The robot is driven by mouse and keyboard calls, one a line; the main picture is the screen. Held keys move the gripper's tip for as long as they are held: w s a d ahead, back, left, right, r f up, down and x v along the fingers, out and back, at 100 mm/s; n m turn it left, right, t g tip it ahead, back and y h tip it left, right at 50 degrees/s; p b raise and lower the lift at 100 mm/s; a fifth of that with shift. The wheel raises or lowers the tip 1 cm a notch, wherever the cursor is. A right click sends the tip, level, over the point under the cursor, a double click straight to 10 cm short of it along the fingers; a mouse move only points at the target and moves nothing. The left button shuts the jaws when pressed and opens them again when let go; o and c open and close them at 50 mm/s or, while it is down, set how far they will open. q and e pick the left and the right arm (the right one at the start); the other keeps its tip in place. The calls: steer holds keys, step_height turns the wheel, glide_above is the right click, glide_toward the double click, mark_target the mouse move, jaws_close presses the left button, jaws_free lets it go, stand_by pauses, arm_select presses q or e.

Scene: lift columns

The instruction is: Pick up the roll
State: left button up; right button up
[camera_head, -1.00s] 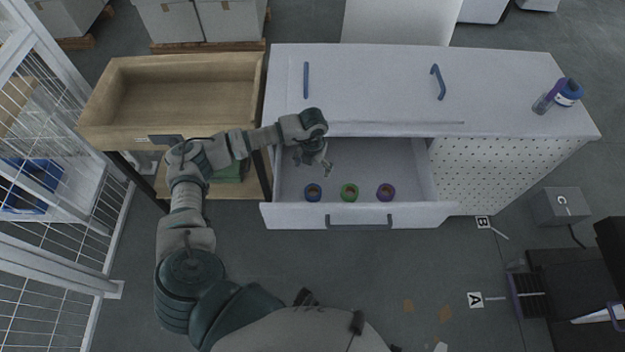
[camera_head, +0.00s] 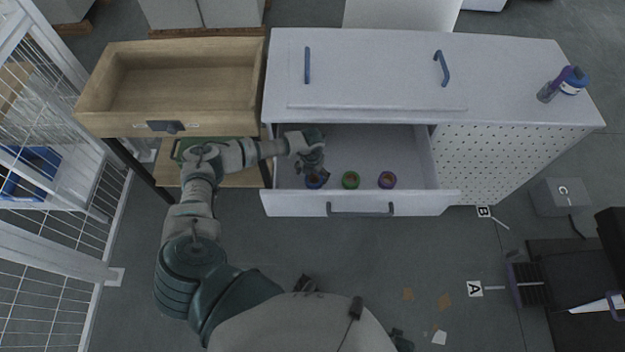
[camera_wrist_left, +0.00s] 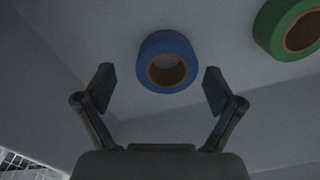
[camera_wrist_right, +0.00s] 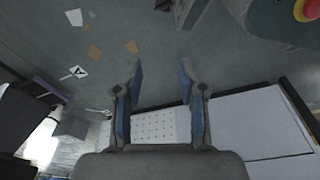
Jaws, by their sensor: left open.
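Three rolls stand in a row in the open white drawer: a blue roll (camera_head: 313,181), a green roll (camera_head: 350,180) and a purple roll (camera_head: 387,180). My left gripper (camera_head: 318,174) is inside the drawer, just over the blue roll and partly covering it. In the left wrist view the blue roll (camera_wrist_left: 167,62) lies between and just beyond the two open fingertips (camera_wrist_left: 158,90), with nothing held. The green roll (camera_wrist_left: 288,28) shows at that view's upper right. My right gripper (camera_wrist_right: 160,95) is open and empty over the floor in the right wrist view.
The drawer front with its handle (camera_head: 360,208) stands out from the white cabinet (camera_head: 380,65). A wooden drawer unit (camera_head: 180,85) stands at the left, beside a wire cage (camera_head: 50,230). A bottle (camera_head: 562,85) stands on the cabinet top. The drawer's right part is free.

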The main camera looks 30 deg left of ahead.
arm_select(q)
steer(key=shift+d+f, duration=0.15)
steer(key=shift+f, duration=0.4)
steer(key=shift+d+f, duration=0.15)
steer(key=shift+f, duration=0.4)
steer(key=shift+d, duration=0.25)
steer(key=c, duration=0.4)
steer(key=shift+a, duration=0.2)
steer(key=c, duration=0.8)
steer(key=shift+a+f, duration=0.1)
steer(key=shift+a, duration=0.05)
steer(key=shift+c, duration=0.2)
